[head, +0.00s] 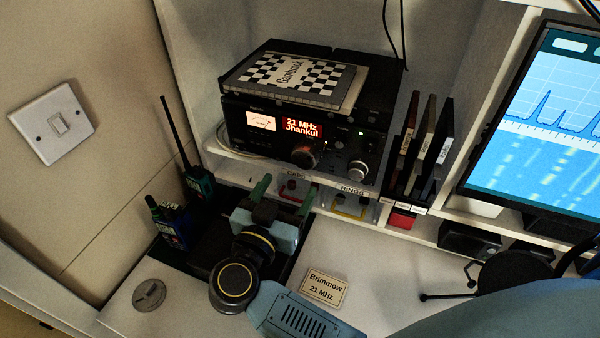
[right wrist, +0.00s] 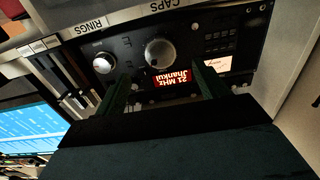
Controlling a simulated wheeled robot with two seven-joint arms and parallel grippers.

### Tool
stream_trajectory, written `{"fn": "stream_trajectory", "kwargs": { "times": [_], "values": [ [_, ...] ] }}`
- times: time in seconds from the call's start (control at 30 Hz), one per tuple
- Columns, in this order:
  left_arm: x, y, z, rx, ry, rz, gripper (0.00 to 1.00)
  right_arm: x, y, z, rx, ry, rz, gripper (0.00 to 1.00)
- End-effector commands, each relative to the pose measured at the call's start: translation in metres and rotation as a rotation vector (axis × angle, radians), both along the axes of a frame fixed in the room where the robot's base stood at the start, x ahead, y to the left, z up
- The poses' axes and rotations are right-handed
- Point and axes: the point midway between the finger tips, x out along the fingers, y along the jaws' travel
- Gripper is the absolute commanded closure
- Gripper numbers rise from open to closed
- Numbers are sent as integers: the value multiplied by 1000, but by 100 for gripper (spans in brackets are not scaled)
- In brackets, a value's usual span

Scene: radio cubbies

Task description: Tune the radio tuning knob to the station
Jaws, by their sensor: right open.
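The black radio (head: 262,135) stands on a cubby shelf, its red display (head: 302,127) reading "21 MHz Jhankul". A large dark knob (head: 305,156) sits below the display and a smaller silver knob (head: 357,171) to its right. In the right wrist view the radio appears upside down, with the large knob (right wrist: 158,53) just beyond the fingertips. My right gripper (head: 285,189) is open and empty below and in front of the radio; its green fingers (right wrist: 163,86) are apart from the knob. A card (head: 324,287) on the desk reads "Brimmow 21 MHz". My left gripper is not in view.
A checkered book (head: 290,80) lies on top of the radio. Bins labelled CAPS (head: 296,188) and RINGS (head: 349,203) sit beneath it. Upright dark cases (head: 425,145) and a monitor (head: 540,110) stand right. Handheld radios (head: 170,222) stand left.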

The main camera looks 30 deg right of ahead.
Motion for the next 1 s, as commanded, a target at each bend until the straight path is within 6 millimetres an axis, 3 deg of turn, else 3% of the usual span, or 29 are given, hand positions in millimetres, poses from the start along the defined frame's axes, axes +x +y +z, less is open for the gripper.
{"fn": "stream_trajectory", "kwargs": {
  "times": [0.5, 0.87, 1.0],
  "values": [
    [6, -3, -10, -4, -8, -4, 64, 44, -50, 1, -3, -4, 0, 28],
    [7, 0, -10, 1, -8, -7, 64, 49, -56, 1, 1, -2, 0, 28],
    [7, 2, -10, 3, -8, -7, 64, 49, -56, 1, 1, -2, 0, 42]
  ]
}}
